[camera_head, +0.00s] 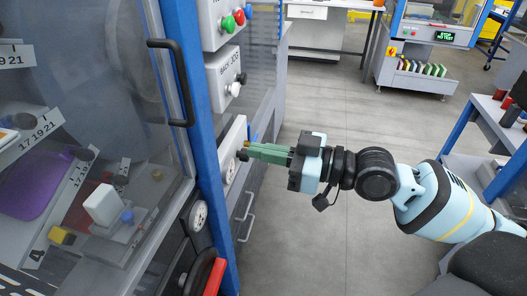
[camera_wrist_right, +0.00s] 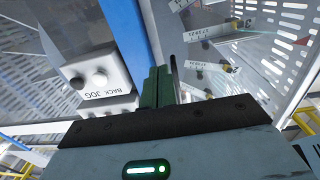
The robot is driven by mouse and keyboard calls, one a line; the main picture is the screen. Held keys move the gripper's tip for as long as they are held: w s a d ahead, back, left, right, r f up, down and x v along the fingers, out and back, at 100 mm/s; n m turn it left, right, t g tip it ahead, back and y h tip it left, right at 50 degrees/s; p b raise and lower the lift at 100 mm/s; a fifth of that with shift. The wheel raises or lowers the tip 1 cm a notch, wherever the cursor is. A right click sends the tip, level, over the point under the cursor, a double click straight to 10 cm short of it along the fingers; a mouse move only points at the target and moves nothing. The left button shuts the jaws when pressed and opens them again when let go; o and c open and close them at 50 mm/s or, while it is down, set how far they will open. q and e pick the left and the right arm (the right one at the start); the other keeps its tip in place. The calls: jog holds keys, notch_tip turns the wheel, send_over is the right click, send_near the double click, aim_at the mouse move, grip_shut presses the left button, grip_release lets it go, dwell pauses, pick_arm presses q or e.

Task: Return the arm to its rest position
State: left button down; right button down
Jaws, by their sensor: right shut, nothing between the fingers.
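My right arm reaches in from the right in the head view. Its gripper (camera_head: 250,151) has green fingers that are shut with nothing between them. The fingers point left at the front of the stacker machine, close to a white control panel (camera_head: 233,150) below the box marked BACK JOG (camera_head: 226,78). I cannot tell whether the fingertips touch the panel. In the right wrist view the shut green fingers (camera_wrist_right: 158,82) point up toward the blue frame post, and the BACK JOG box (camera_wrist_right: 98,84) is to their left. My left gripper is not in view.
A blue post (camera_head: 190,90) and a clear door with a black handle (camera_head: 176,82) stand at the left. Another box with green and red buttons (camera_head: 224,22) is above. The grey floor (camera_head: 310,220) is clear. A table (camera_head: 500,118) stands right.

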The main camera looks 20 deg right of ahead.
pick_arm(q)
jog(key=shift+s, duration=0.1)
pick_arm(e)
jog(key=shift+f, duration=0.1)
